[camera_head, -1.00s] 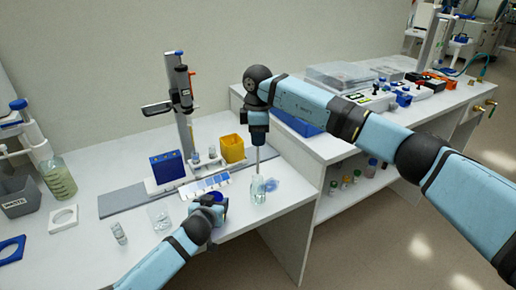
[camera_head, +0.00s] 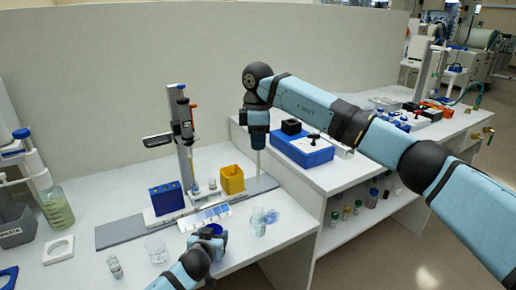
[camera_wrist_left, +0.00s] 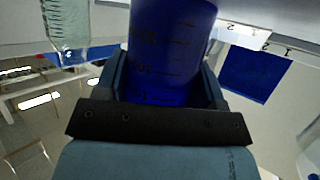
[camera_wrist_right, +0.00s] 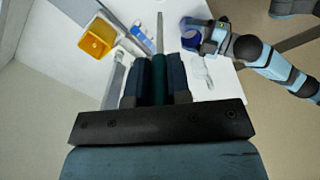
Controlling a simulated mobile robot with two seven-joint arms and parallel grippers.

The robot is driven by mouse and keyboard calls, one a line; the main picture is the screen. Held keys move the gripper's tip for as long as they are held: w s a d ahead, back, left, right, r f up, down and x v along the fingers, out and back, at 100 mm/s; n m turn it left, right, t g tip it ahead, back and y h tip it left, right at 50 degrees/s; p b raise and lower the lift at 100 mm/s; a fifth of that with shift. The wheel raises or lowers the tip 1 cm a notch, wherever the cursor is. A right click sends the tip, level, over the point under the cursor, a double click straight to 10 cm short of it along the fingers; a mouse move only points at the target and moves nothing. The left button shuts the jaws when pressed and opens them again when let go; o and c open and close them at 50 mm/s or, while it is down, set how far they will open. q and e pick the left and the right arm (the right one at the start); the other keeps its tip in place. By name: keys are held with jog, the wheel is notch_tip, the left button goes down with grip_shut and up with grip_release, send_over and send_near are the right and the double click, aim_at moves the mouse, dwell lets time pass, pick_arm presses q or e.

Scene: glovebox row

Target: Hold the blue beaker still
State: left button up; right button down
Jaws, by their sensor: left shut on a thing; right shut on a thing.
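The blue beaker (camera_head: 213,229) is near the front of the bench. My left gripper (camera_head: 209,240) is shut on it. In the left wrist view the blue beaker (camera_wrist_left: 170,45) stands between the fingers, with marks on its wall. My right gripper (camera_head: 258,143) is shut on a thin rod (camera_head: 258,164) that points down, held above the bench to the right of the beaker. In the right wrist view the rod (camera_wrist_right: 160,32) reaches out past the fingers, and the blue beaker (camera_wrist_right: 190,40) is to its right.
A clear glass vessel (camera_head: 258,225) stands right of the blue beaker, with a bluish dish (camera_head: 271,216) beside it. Another clear beaker (camera_head: 157,250) and a vial (camera_head: 115,267) stand to the left. A yellow box (camera_head: 232,180) and a stand (camera_head: 182,140) are behind.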

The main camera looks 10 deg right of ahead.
jog(key=shift+r, duration=4.85)
jog(key=s+a+f+n, duration=0.4)
jog(key=a+f+n, duration=0.2)
jog(key=a+f, duration=1)
notch_tip(320, 180, down, 13)
jog(key=d, duration=0.1)
jog(key=shift+s+d, duration=0.2)
jog(key=shift+d, duration=0.1)
jog(key=shift+f, duration=0.1)
jog(key=shift+d, duration=0.15)
